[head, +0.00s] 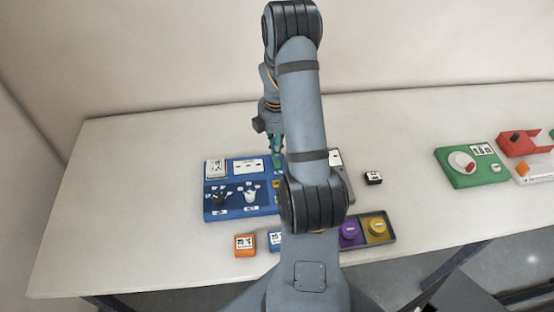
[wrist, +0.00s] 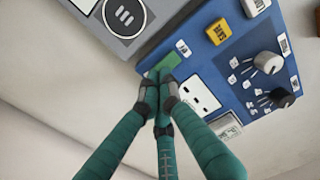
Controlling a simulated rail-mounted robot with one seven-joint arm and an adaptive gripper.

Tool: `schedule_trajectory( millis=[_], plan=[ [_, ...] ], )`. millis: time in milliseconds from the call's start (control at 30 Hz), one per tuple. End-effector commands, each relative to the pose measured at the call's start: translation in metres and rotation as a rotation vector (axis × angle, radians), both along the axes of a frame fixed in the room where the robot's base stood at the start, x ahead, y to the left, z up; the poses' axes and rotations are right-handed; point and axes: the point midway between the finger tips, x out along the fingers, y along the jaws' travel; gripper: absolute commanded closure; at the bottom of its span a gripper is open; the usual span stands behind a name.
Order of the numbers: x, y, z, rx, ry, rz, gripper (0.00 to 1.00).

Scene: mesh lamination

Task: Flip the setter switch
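A blue control panel (head: 237,212) lies on the table, left of my arm in the head view. It carries a black knob-like part (head: 220,197) and a white one (head: 250,196), with small labels I cannot read. The panel also shows in the wrist view (wrist: 222,78), with two dark-and-light knobs (wrist: 268,62) (wrist: 282,98) and a white plate (wrist: 200,95). Which part is the setter switch, I cannot tell. My gripper (wrist: 160,82) has its teal fingers drawn together, with the tips over a green patch (wrist: 170,62) at the panel's edge. Contact there is unclear.
A yellow block (wrist: 219,32) sits on the panel. A grey device (wrist: 148,28) stands beside it. In front are an orange block (head: 245,245) and a dark tray (head: 363,242) with purple and yellow round parts. A green board (head: 452,178) lies right. The left table is clear.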

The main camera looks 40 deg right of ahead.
Motion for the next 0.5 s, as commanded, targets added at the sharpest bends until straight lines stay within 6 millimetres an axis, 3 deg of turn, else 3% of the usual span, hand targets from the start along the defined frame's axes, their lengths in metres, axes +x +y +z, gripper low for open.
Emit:
schedule_trajectory(
  millis=[500],
  plan=[
    [0.000, 0.000, 0.050, -0.001, -0.001, 0.000, 1.00]
  ],
)
